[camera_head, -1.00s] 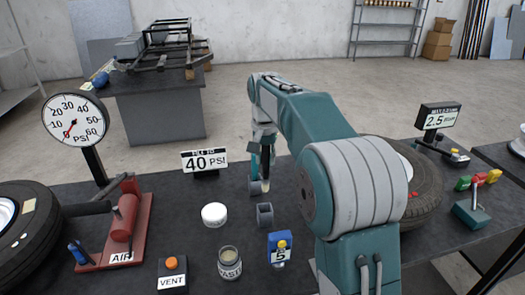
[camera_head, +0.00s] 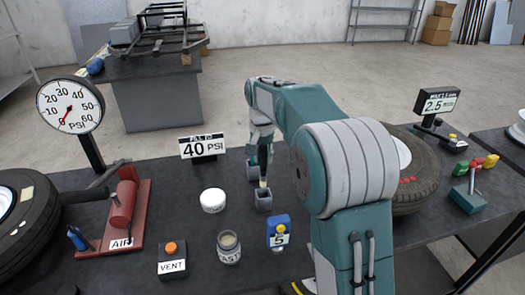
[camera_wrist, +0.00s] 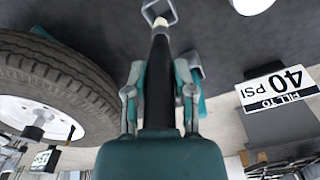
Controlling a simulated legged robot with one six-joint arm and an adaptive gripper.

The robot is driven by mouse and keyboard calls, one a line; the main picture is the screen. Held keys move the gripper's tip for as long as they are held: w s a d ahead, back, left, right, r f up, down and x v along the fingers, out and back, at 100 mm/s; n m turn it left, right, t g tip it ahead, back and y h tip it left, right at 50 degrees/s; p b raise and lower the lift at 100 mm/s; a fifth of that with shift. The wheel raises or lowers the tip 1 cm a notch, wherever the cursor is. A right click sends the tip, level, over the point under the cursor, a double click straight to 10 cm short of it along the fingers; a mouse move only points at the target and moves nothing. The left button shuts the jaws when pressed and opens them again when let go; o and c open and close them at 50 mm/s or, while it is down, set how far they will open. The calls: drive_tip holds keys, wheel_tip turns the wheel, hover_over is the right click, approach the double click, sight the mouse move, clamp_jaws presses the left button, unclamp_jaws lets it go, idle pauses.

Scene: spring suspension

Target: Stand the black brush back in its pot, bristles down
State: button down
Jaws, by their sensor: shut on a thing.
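My gripper (camera_head: 265,150) is shut on the black brush (camera_wrist: 158,80), which hangs upright with its pale bristle end (camera_head: 263,183) down. The bristle end is at the mouth of a small grey square holder (camera_head: 264,203); I cannot tell if it is inside or just above. In the wrist view, the bristle end overlaps the holder's square opening (camera_wrist: 172,12). A second grey holder (camera_head: 252,172) stands just behind, partly hidden by my gripper. A glass jar of paste (camera_head: 229,254) stands nearer the front.
A white-lidded tub (camera_head: 213,201) stands left of the holder. The 40 PSI sign (camera_head: 203,147) is behind left. A tyre (camera_head: 425,180) lies to the right.

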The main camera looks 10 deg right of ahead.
sight(263, 175)
drive_tip(key=shift+f, duration=3.3)
drive_tip(key=shift+c, duration=1.8)
unclamp_jaws()
wheel_tip(263, 175, up, 11)
drive_tip(key=shift+a+f, duration=0.1)
drive_tip(key=shift+a, duration=0.05)
drive_tip(key=shift+r, duration=0.55)
